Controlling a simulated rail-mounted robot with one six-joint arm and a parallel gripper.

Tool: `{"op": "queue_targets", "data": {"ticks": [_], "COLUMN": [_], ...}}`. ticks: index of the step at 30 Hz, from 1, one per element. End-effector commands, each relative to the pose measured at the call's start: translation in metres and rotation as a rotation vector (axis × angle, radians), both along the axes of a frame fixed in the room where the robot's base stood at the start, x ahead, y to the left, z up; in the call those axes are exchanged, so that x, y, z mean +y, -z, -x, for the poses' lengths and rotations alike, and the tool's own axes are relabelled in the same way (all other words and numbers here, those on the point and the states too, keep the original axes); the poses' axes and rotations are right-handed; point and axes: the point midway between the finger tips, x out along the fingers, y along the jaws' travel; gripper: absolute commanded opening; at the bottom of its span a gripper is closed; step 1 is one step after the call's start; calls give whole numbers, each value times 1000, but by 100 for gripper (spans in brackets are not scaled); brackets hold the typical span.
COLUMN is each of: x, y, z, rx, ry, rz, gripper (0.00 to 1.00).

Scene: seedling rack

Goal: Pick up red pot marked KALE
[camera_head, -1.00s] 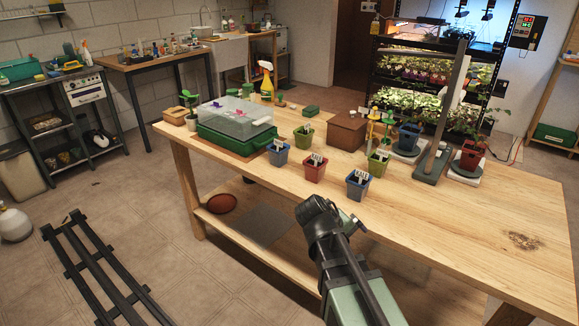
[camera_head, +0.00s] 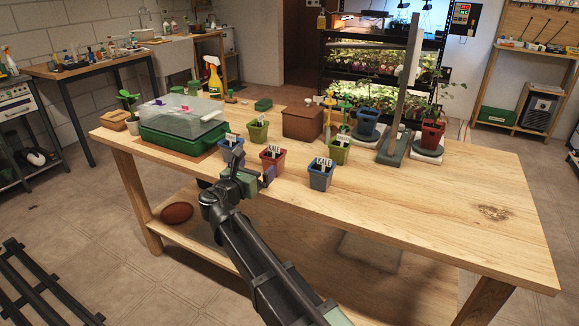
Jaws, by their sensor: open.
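A red pot marked KALE (camera_head: 272,163) stands upright on the wooden table near its front edge. Its white label sticks up at the rim. My gripper (camera_head: 256,173) is open and empty, just in front and to the left of this pot; I cannot tell whether it touches it.
A blue pot (camera_head: 321,178) is right of the red one, another blue pot (camera_head: 231,153) left. Green pots (camera_head: 258,132) (camera_head: 339,152) and a brown box (camera_head: 302,123) stand behind. A grey post (camera_head: 405,85) rises at right. The table's right front is clear.

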Motion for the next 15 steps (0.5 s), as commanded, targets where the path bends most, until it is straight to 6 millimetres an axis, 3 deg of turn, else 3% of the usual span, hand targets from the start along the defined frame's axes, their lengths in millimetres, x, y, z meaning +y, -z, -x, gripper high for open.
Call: {"op": "queue_targets", "data": {"ticks": [9,15], "x": [-25,-29], "y": [0,1], "z": [-47,-55], "rx": [0,0], "ry": [5,5], "rz": [-4,-6], "gripper": [100,100]}}
